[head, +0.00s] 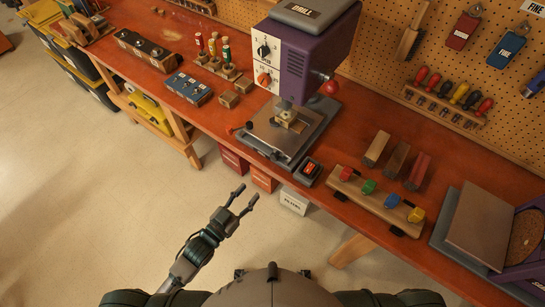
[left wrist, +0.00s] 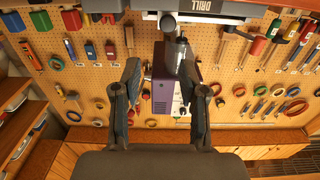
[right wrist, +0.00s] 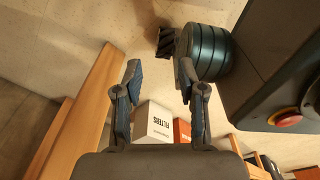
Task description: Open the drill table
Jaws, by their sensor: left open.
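The drill (head: 315,50), purple with a white dial panel and a red-knobbed lever, stands on the orange bench. Its flat grey drill table (head: 270,137) sits low under the chuck, with a small pale block (head: 290,120) on it. My left gripper (head: 243,197) is open and empty, in front of the bench edge, apart from the drill table. In the left wrist view the drill (left wrist: 163,85) shows between and behind its fingers. My right gripper (right wrist: 158,72) is outside the head view; in its own view its fingers are apart with nothing between them.
A red-buttoned switch box (head: 308,171) sits at the bench edge beside the drill base. Boxes (head: 295,200) stand under the bench. The floor in front is clear.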

